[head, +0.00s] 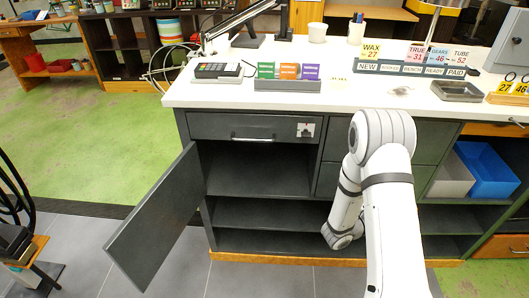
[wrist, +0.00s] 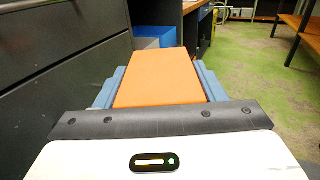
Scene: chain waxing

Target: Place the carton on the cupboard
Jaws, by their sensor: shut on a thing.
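The carton (wrist: 158,78) is an orange box in the wrist view. My gripper (wrist: 160,92) is shut on it, with a blue finger along each side. In the head view my white arm reaches down in front of the counter, and both the gripper and the carton are hidden there. The dark grey cupboard (head: 252,127) stands under the white counter. Its left door (head: 155,220) hangs open and its shelves inside (head: 258,170) look empty. Dark grey drawer fronts (wrist: 65,60) are close on the left in the wrist view.
The white countertop (head: 215,95) holds a phone (head: 217,72), a card rack (head: 287,85), a lamp, labelled signs and a grey tray (head: 457,91). A blue bin (head: 487,170) sits on a shelf at right. The open door juts out at left. Green floor lies beyond.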

